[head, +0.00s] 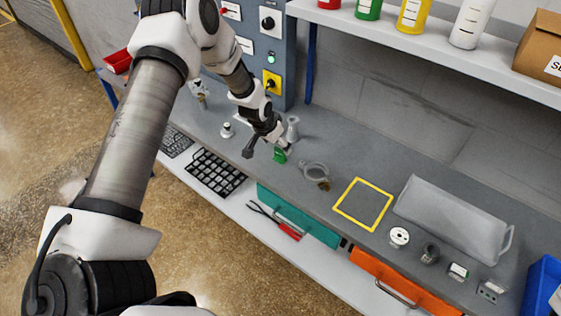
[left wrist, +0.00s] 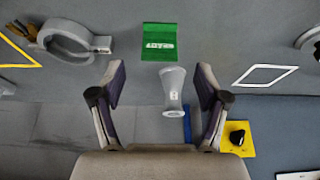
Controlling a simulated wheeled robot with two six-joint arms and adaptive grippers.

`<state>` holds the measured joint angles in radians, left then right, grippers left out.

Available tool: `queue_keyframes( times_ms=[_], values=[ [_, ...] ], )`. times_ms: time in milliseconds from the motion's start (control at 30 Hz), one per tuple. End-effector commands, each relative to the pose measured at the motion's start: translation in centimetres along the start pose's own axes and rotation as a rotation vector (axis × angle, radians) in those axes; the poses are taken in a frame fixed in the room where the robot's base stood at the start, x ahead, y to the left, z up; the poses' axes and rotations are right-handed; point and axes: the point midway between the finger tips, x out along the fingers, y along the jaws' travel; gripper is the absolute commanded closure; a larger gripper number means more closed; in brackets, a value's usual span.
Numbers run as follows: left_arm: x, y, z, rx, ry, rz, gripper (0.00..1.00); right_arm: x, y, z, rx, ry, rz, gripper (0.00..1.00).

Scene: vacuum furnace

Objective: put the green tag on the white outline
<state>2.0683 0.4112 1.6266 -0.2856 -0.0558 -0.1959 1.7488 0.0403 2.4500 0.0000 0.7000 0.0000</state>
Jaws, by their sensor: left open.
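The green tag (left wrist: 159,42) lies on the grey bench in the left wrist view, beyond my fingertips. In the head view the green tag (head: 280,155) shows just below my left gripper (head: 268,140). The white outline (left wrist: 265,68) is an empty slanted shape on the bench, right of the tag in the left wrist view. In the head view my arm seems to hide most of it. My left gripper (left wrist: 162,80) is open, with no tag between its fingers. My right gripper is in neither view.
A grey flared piece (left wrist: 174,92) stands close to the tag, between my fingers in the wrist view. A metal ring clamp (head: 314,172) lies nearby, then a yellow outline (head: 363,204) and a clear cover (head: 455,220). A control panel (head: 270,60) rises behind.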

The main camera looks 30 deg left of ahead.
Motion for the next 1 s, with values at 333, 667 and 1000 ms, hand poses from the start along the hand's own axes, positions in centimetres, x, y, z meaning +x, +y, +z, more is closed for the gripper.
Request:
queue_keyframes(
  times_ms=[333,667,1000],
  values=[
    [5.5,0.3,0.7,0.000,0.002,-0.001,0.25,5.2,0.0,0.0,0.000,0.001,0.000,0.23],
    [5.5,0.3,0.5,0.000,0.001,0.001,0.46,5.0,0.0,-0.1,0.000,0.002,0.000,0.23],
    [5.5,0.3,0.5,0.000,0.001,0.001,0.77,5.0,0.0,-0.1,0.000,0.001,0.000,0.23]
  ],
)
